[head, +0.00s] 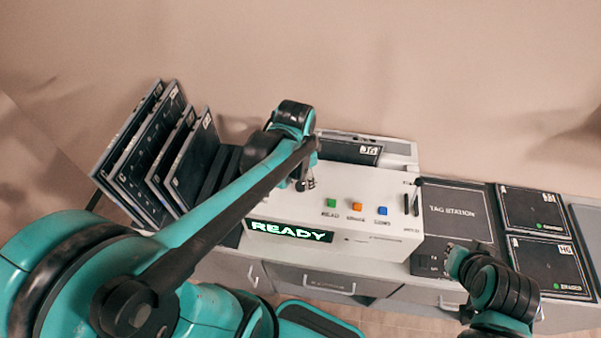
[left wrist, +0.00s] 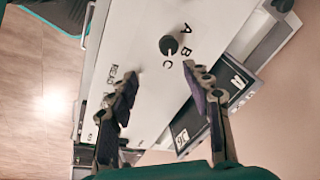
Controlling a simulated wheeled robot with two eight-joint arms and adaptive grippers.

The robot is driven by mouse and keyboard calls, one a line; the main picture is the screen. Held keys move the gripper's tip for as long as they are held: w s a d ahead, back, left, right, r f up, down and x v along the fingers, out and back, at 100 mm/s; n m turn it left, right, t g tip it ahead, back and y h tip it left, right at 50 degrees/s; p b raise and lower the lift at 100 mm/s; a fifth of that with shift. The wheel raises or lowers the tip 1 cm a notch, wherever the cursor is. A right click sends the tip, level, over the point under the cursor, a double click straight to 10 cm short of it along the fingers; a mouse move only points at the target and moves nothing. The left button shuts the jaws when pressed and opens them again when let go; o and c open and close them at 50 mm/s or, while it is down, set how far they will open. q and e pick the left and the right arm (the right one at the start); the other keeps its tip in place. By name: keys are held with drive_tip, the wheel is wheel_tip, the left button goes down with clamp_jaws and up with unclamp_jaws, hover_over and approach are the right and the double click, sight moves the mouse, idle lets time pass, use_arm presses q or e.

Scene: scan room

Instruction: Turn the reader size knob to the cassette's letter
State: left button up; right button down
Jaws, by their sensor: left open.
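The reader (head: 385,245) is a pale box with a green READY display (head: 290,231). Its dark round size knob (left wrist: 168,45) shows in the left wrist view, with the letters A, B and C around its right and lower side. A white mark on the knob seems to point down, near C. A dark cassette (head: 340,150) lies at the reader's back; its white label is too small to read surely. My left gripper (left wrist: 160,73) is open and empty, fingers apart, just short of the knob. In the head view my left arm hides the knob.
Green, orange and blue buttons (head: 356,210) line the reader's top. Dark panels (head: 170,165) stand in a rack at left. Right of the reader lie a TAG STATION mat (head: 455,212) and two dark cassettes (head: 530,212). My right arm is at lower right.

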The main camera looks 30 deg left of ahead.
sight(300, 184)
use_arm(q)
drive_tip(key=w+a+m+g+p, duration=0.1)
drive_tip(key=w+m+p, duration=0.1)
drive_tip(key=shift+w+a+f+m+g, duration=0.25)
drive_tip(key=shift+a+f+m+g, duration=0.1)
drive_tip(key=shift+a+m+g, duration=0.05)
drive_tip(key=shift+w+a+f+m+p, duration=0.15)
drive_tip(key=shift+f+m+p, duration=0.15)
drive_tip(key=shift+f+p, duration=0.1)
wheel_tip(300, 184, down, 8)
drive_tip(key=shift+r+b, duration=0.1)
drive_tip(key=shift+b, duration=0.9)
use_arm(e)
drive_tip(key=shift+r, duration=0.9)
use_arm(q)
clamp_jaws()
